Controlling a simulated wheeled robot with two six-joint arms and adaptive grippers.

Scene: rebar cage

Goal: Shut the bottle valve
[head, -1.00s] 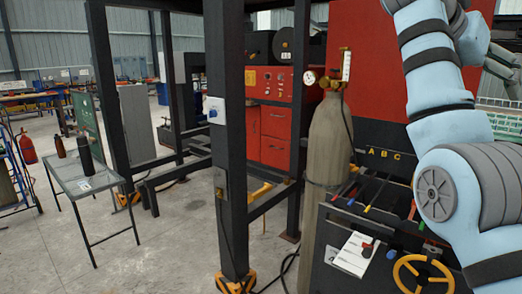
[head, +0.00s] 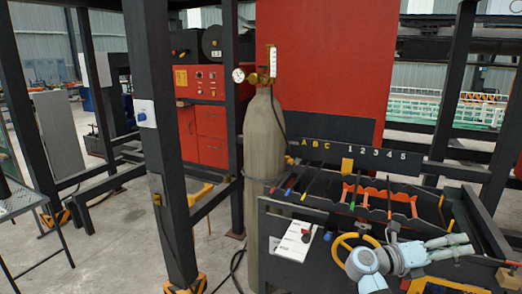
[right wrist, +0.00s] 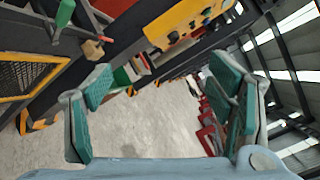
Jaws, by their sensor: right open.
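The beige gas bottle (head: 265,150) stands upright left of the tool bench in the head view. Its brass valve and regulator (head: 262,80) sit on top, with a round gauge (head: 238,75) on the left and a white upright flow tube (head: 273,60) on the right. I cannot tell the valve's setting. My right gripper (head: 462,247) is low at the bottom right, over the bench side, well away from the bottle valve. In the right wrist view its green-padded fingers (right wrist: 160,85) are spread apart with nothing between them. My left gripper is not in view.
A dark steel post (head: 165,140) stands left of the bottle. The tool bench (head: 350,185) holds several tools and an orange rack. A yellow handwheel (head: 355,245) and a white sheet (head: 294,240) are at its front. A red panel (head: 320,60) rises behind.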

